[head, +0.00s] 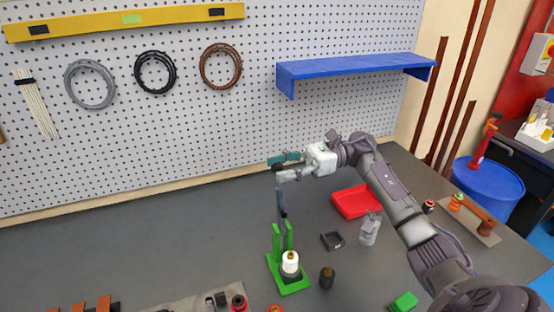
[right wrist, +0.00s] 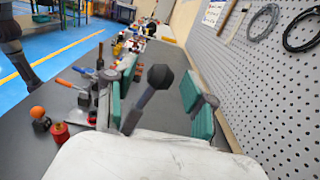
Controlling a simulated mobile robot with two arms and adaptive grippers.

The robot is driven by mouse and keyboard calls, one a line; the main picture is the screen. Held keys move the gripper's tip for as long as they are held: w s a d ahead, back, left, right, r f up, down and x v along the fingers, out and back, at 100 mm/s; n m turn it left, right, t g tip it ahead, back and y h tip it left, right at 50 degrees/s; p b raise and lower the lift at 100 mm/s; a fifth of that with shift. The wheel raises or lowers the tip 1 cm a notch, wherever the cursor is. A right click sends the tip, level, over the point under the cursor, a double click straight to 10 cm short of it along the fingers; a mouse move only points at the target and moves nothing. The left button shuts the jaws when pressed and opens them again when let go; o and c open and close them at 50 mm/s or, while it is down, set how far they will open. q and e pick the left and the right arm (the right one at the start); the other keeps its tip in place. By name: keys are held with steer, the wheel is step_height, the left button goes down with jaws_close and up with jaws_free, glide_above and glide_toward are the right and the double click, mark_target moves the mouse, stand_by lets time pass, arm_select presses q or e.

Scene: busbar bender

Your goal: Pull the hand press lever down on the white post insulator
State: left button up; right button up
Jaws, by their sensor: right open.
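The green hand press (head: 275,262) stands on the grey workbench in the head view. The white post insulator (head: 290,261) is upright in its base. The dark press lever (head: 282,201) points nearly straight up, and its upper end reaches my right gripper (head: 276,167). In the right wrist view the lever's black knob (right wrist: 160,77) and part of its shaft show between the two teal finger pads of my right gripper (right wrist: 162,96). The fingers are apart, with visible gaps on both sides of the knob. My left gripper is in neither view.
A red tray (head: 354,203), a grey bottle (head: 370,230), a small black tray (head: 332,241) and a dark insulator (head: 327,278) stand right of the press. A blue shelf (head: 350,69) is on the pegboard behind. The bench left of the press is largely clear.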

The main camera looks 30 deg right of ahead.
steer(key=shift+w+a, duration=0.1)
steer(key=shift+a, duration=0.45)
jaws_close()
